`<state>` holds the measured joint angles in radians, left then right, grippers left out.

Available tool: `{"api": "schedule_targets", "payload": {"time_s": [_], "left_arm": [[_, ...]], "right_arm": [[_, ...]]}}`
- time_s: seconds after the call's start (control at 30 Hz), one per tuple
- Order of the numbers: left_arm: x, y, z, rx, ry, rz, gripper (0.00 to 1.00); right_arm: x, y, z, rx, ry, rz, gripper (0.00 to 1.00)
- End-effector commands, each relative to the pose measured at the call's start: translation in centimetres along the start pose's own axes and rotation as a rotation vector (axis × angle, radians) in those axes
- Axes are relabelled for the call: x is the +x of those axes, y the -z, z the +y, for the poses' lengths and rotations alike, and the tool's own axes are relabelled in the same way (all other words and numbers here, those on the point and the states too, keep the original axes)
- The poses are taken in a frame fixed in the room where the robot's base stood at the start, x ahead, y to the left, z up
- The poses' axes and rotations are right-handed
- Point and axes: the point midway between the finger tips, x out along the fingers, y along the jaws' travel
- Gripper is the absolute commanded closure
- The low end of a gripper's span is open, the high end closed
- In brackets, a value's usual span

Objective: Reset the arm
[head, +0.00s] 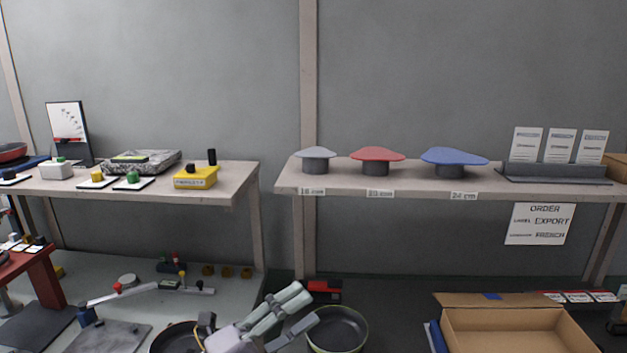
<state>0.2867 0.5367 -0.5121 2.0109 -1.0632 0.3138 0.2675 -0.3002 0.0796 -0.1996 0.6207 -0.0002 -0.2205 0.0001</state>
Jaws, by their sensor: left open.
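My left gripper (309,307) shows at the bottom centre of the head view, with its pale grey-green fingers pointing up and to the right. The fingers are spread apart and nothing shows between them. The fingertips lie just left of a round dark pan (340,329) in the picture and overlap its left edge; I cannot tell the height between them. Another dark pan (172,339) is partly hidden at the bottom edge, left of the gripper. My right arm and gripper are not in view.
An open cardboard box (515,325) stands at lower right. A shelf (410,187) at the back holds grey, red and blue lids. A left shelf (215,188) holds a yellow block (196,182) and small devices. A red table (35,262) is at far left.

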Motion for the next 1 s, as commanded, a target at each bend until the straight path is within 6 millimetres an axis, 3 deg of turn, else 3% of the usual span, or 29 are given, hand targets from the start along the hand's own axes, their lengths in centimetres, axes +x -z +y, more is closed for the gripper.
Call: {"api": "schedule_targets", "payload": {"time_s": [0.1, 0.17, 0.3, 0.4, 0.5, 0.63, 0.8, 1.0], "left_arm": [[-2.4, -3.4, -1.2, -0.214, 0.142, -0.286, 0.55], [-4.5, -5.4, -0.8, -0.323, 0.187, -0.442, 0.55], [-11.0, -8.7, 2.9, -0.588, 0.216, -0.814, 0.55], [-16.5, -8.9, 7.2, -0.78, 0.174, -1.077, 0.55], [-22.1, -6.8, 11.9, -0.966, 0.082, -1.321, 0.55], [-27.5, -2.5, 16.3, -1.155, -0.063, -1.548, 0.55], [-31.8, 3.3, 19.4, -1.326, -0.24, -1.729, 0.55], [-35.3, 9.8, 20.9, -1.48, -0.441, -1.869, 0.55]], "right_arm": [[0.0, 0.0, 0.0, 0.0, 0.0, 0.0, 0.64], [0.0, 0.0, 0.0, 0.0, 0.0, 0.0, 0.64], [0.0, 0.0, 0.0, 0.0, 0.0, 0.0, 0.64], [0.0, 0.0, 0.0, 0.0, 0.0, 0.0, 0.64], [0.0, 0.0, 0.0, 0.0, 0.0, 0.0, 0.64], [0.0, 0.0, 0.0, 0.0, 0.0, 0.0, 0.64], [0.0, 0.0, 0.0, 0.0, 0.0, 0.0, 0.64], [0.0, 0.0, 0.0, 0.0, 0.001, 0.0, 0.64]]}}
